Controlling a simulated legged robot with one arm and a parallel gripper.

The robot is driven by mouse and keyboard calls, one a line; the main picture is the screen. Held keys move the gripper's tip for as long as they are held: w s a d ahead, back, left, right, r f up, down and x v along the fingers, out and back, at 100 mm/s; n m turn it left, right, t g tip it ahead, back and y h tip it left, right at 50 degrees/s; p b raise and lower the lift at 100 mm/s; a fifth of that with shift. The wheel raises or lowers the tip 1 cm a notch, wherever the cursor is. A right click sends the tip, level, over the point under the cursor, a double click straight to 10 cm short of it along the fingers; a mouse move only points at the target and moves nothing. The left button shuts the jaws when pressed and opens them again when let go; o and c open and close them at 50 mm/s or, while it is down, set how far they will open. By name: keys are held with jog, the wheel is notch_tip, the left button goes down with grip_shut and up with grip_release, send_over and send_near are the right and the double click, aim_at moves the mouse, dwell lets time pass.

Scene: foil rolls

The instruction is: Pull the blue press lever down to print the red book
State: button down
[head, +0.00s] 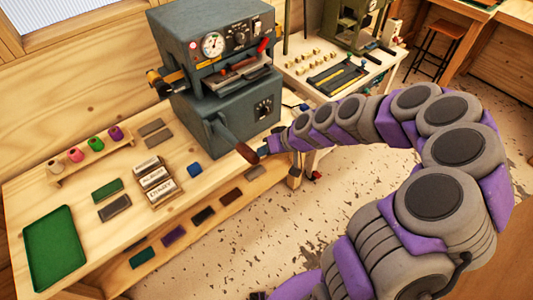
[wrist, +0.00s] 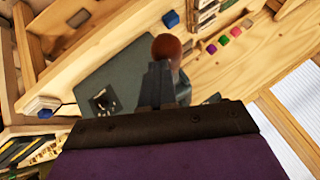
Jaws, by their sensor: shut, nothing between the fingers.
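The blue-grey press (head: 215,85) stands on the wooden bench, with a gauge and knobs on its upper front. A lever with a dark reddish-brown handle (head: 236,142) sticks out low from its front; I cannot make out a clearly blue lever. A reddish-brown rounded end (wrist: 168,46) shows just beyond my fingers in the wrist view. My gripper (head: 263,151) is shut and empty, close beside the handle's outer end; I cannot tell whether they touch. In the wrist view my gripper (wrist: 157,85) hides part of the press. A red book cannot be made out for certain.
A green tray (head: 55,250), lettered blocks (head: 155,180) and a small blue block (head: 194,170) lie on the bench left of the press. Coloured spools (head: 95,143) stand behind. Another bench (head: 335,75) with a green machine is at the back right.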

jog(key=shift+s+a+f+b, duration=0.1)
jog(key=shift+s+f+b, duration=0.25)
jog(key=shift+f, duration=0.6)
jog(key=shift+s+d+f+b, duration=0.1)
jog(key=shift+s+f+b, duration=0.1)
jog(key=shift+f+b, duration=0.6)
jog(key=shift+s+a+f+b, duration=0.1)
jog(key=shift+s+f+b, duration=0.15)
jog(key=shift+f, duration=0.85)
jog(key=shift+s+a+f+g, duration=0.1)
jog(key=shift+s+f+g, duration=0.15)
jog(key=shift+s+g, duration=0.1)
jog(key=shift+r, duration=0.1)
jog(key=w+d+p+v, duration=0.1)
jog(key=p+v, duration=0.1)
jog(key=v, duration=1.2)
jog(key=shift+w, duration=0.35)
